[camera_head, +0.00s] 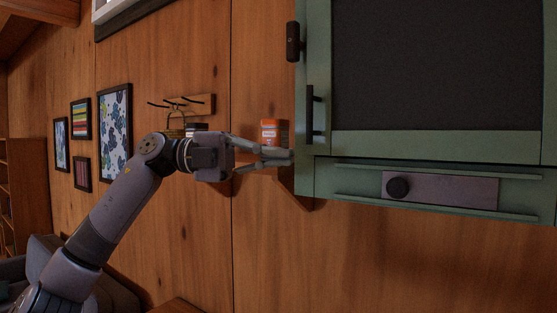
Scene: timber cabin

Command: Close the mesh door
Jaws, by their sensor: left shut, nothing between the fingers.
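The mesh door (435,146) has a green frame around a dark mesh panel and fills the upper right of the head view. I cannot tell clearly whether the door stands ajar or flush. My left gripper (290,157) comes in from the left and is shut and empty. Its fingertips are beside the lower left corner of the green cabinet, below the handle; contact cannot be told. My right gripper is not in view.
Below the door, the cabinet has a grey-purple panel (450,190) with a dark round knob (397,188). An orange-lidded jar (273,131) is just above my left fingers. A hook rack (200,104) and framed pictures (115,130) hang on the timber wall.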

